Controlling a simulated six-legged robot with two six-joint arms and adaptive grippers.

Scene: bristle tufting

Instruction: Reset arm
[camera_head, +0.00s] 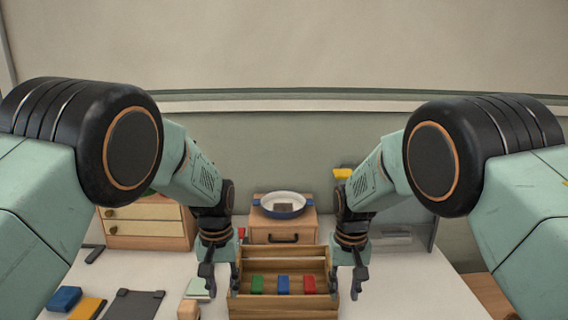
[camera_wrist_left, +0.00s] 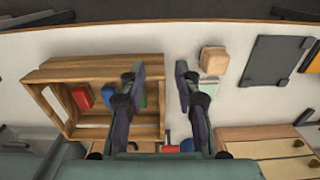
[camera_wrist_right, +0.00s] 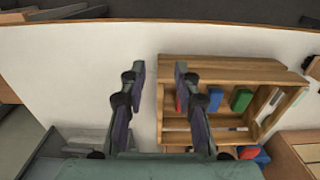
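My left gripper (camera_head: 222,280) hangs at the left side of the wooden crate (camera_head: 282,252). In the left wrist view its fingers (camera_wrist_left: 160,85) are apart with nothing between them, beside the crate's end. My right gripper (camera_head: 345,282) hangs at the crate's right side. In the right wrist view its fingers (camera_wrist_right: 160,85) are also apart and empty. The crate holds a green block (camera_head: 257,284), a blue block (camera_head: 283,285) and a red block (camera_head: 309,284) in a row. Both arms reach forward in about mirrored poses.
A white and blue bowl (camera_head: 283,205) with a brown block in it stands on a small drawer box (camera_head: 303,229) behind the crate. A drawer cabinet (camera_head: 150,225) stands back left. A dark board (camera_head: 134,305), a blue block (camera_head: 64,298) and a wooden block (camera_head: 188,309) lie front left.

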